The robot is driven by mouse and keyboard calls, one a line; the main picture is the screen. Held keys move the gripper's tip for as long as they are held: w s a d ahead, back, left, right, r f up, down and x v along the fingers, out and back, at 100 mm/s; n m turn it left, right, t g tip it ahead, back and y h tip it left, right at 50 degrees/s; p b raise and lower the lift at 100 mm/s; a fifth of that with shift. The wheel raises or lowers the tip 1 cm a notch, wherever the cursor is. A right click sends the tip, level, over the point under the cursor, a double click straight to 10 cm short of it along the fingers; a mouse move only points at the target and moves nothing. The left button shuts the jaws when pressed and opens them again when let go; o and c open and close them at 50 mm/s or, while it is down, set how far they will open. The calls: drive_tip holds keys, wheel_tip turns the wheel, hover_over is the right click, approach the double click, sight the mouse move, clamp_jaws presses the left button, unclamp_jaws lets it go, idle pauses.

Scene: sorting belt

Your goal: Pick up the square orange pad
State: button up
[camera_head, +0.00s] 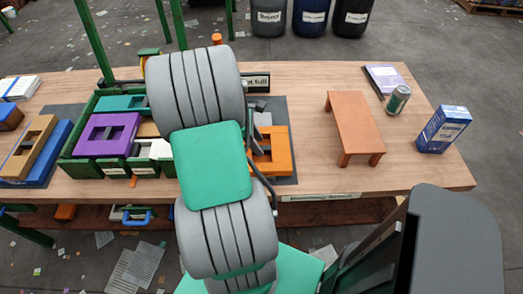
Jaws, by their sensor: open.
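The square orange pad (282,150) lies on a dark grey mat (286,112) on the wooden table, just right of my arm. It has an opening near its middle, and its left side is partly hidden by my arm and a dark cable. My arm, with grey ribbed joints and a green link, crosses the middle of the view. I cannot make out my gripper; my arm hides the area where it may be.
Left is a green crate (68,171) with a purple pad (107,135). A tan pad (30,148) lies on a blue block farther left. An orange bench (353,122), a can (397,100) and a blue box (443,130) stand right. Labelled bins (310,18) stand behind.

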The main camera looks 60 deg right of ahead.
drive_tip(key=shift+x, duration=1.15)
drive_tip(key=shift+c, duration=0.5)
clamp_jaws()
